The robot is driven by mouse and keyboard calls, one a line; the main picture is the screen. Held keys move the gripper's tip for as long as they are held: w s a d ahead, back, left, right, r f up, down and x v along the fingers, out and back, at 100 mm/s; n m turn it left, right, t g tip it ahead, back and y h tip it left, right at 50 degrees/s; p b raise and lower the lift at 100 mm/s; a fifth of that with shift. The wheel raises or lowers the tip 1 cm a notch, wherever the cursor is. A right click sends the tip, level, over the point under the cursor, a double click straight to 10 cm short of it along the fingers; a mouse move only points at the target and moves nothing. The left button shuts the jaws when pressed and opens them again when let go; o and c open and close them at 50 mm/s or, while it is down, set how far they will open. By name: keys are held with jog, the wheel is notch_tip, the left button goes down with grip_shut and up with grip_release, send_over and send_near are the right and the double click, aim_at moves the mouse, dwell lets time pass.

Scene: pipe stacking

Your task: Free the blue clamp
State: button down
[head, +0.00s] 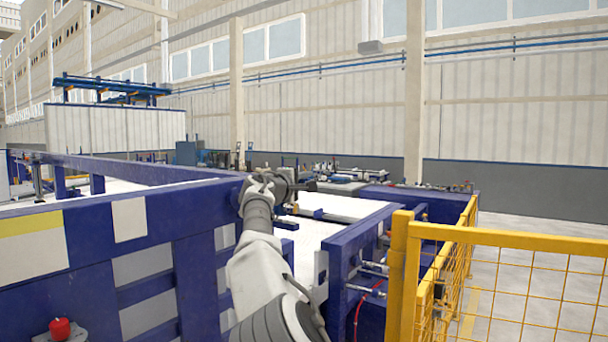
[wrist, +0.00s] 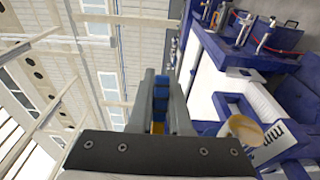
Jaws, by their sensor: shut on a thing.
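My gripper (wrist: 161,85) shows in the wrist view with its two grey fingers close on either side of a narrow blue piece, which looks like the blue clamp (wrist: 160,98). A small yellow-orange part shows below it, near the dark palm. In the head view my arm reaches forward over the blue frame, and my gripper (head: 305,184) is at its far end, small and partly hidden by the wrist. I cannot make out the clamp there. Whether the clamp still touches any other part cannot be told.
A blue machine frame (head: 193,285) with a white bed (head: 318,232) lies under and around my arm. A yellow mesh fence (head: 508,238) stands at the right. A red button (head: 60,328) is at the lower left. Silver fittings (wrist: 265,35) line the frame's edge in the wrist view.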

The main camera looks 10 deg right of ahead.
aim_at(307, 179)
jog(key=s+m+g+h+p, duration=0.1)
jog(key=p, duration=0.4)
jog(key=s+m+g+h+p, duration=0.1)
jog(key=m+g+h+p, duration=0.1)
jog(key=p, duration=0.2)
jog(key=r+m+g+h+p, duration=0.1)
jog(key=g+h+p, duration=0.1)
jog(key=p, duration=0.3)
jog(key=shift+s+m+p, duration=0.3)
jog(key=shift+s+m, duration=0.1)
jog(key=p, duration=0.2)
jog(key=g+p, duration=0.1)
jog(key=shift+s+f+m+g+h+p, duration=0.2)
jog(key=shift+s+m+g+h+p, duration=0.1)
jog(key=shift+m+h+p, duration=0.1)
jog(key=shift+p, duration=0.45)
jog(key=shift+s+f+m+g+h+p, duration=0.3)
jog(key=shift+m+g+p, duration=0.15)
jog(key=shift+p, duration=0.75)
jog(key=c, duration=0.9)
grip_release()
jog(key=shift+a, duration=0.1)
jog(key=shift+o, duration=0.2)
